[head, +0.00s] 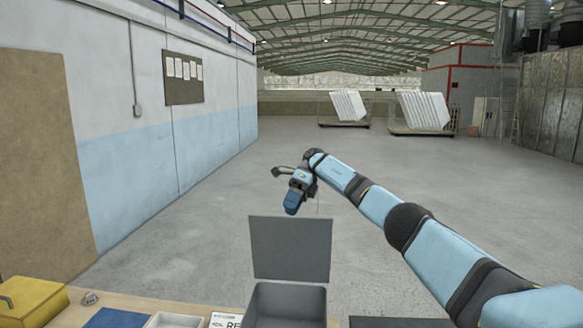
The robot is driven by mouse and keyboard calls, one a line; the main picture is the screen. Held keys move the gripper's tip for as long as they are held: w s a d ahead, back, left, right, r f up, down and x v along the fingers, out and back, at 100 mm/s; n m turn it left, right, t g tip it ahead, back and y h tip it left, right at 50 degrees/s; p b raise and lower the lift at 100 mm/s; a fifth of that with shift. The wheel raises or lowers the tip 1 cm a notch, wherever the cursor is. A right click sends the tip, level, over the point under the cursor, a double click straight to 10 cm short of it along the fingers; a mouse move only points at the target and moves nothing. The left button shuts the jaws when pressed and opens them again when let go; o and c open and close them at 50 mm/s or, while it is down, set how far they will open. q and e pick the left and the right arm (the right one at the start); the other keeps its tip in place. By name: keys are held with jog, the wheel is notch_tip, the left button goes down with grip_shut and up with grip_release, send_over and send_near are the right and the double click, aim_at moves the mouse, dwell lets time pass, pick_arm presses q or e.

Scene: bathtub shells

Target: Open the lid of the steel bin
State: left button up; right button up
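The grey steel bin (286,306) is at the bottom middle of the head view, cut off by the lower edge. Its lid (290,249) stands raised at the back of the bin, a flat dark grey panel facing me, so the bin's inside shows. My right gripper (293,204) is just above the lid's top edge in the picture, with its blue end pointing down. I cannot tell whether it touches the lid or whether its fingers are apart. My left gripper is not in view.
A yellow box (30,301), a blue mat (116,318), a white tray (175,320) and a printed card (226,320) lie left of the bin on the wooden table (78,306). A small round metal object (90,298) is near the box. Open floor lies beyond.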

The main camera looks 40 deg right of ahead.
pick_arm(q)
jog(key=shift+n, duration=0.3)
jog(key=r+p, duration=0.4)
jog(key=p, duration=0.1)
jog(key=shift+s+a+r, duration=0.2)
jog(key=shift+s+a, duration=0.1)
pick_arm(e)
notch_tip(320, 180, up, 16)
jog(key=shift+r, duration=0.2)
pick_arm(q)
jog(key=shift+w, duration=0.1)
pick_arm(e)
jog(key=shift+s, duration=0.1)
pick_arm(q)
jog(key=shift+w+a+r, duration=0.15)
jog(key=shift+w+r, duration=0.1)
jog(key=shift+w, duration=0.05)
pick_arm(e)
jog(key=shift+a, duration=0.1)
